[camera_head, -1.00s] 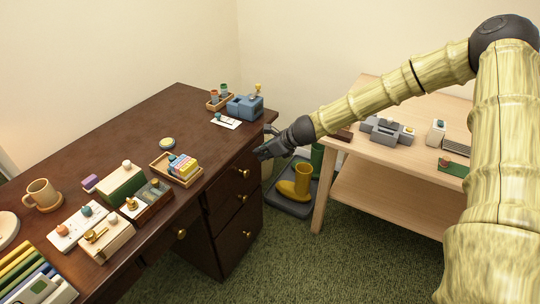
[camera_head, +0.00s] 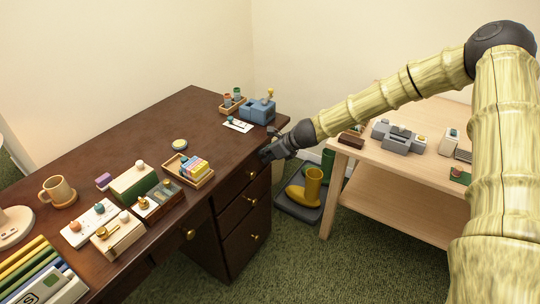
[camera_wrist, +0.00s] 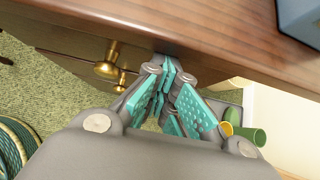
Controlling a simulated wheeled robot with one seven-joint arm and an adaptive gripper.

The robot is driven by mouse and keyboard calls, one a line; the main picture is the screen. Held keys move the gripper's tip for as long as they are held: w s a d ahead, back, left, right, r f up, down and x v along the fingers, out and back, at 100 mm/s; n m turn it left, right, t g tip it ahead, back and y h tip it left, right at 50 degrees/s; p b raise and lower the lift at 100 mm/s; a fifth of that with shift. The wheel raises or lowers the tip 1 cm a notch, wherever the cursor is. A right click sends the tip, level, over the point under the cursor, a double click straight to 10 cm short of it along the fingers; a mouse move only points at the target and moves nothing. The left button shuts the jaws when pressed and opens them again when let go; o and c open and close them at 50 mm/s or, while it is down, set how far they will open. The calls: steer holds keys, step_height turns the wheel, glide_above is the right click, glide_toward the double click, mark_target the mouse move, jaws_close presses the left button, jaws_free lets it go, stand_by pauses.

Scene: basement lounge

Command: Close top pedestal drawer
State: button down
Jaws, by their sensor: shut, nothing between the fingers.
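The dark brown desk (camera_head: 120,118) has a pedestal at its right end with a stack of drawers. The top pedestal drawer (camera_head: 235,185) has a brass knob (camera_head: 252,174); its front looks flush or nearly so with the pedestal, and I cannot tell if a small gap remains. My gripper (camera_head: 269,153) is shut and empty by the desk's right edge, close to the drawer's upper corner. In the wrist view my fingers (camera_wrist: 168,64) point at the desk's edge (camera_wrist: 200,40), beside a brass knob (camera_wrist: 107,68). Contact with the drawer front is unclear.
A light wooden table (camera_head: 350,190) stands right of the pedestal, under my arm. A blue device (camera_head: 257,111) sits near the desk's far corner. Green carpet lies in front.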

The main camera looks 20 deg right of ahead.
steer(key=shift+w+a+r, duration=0.3)
steer(key=shift+w+r, duration=0.15)
steer(key=shift+r, duration=0.1)
steer(key=shift+w+d+r, duration=0.1)
steer(key=shift+d+r, duration=0.05)
steer(key=shift+d, duration=0.05)
steer(key=s+f+v, duration=0.1)
steer(key=v, duration=0.6)
steer(key=shift+s+d, duration=0.2)
steer(key=shift+d, duration=0.1)
